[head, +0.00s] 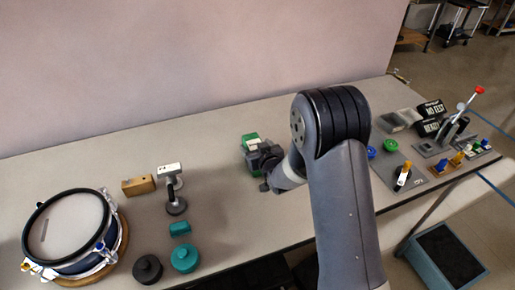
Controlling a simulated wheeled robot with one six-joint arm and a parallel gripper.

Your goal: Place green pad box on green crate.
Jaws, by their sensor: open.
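A green item with a pale patch (251,138) stands on the table near the middle, partly hidden by my gripper (262,172). It is too small and covered to tell whether it is the green pad box, the green crate, or both together. My gripper is open at this green item, low over the table. I cannot tell whether the fingers touch it. My arm hides the table to the right of it.
At left are a drum (68,228), a wooden block (138,186), a stand (174,190), a teal block (180,229), a teal round piece (184,259) and a black one (147,269). At right are a clear box (394,121), signs (430,110) and fixtures (403,178). A bin (445,258) is on the floor.

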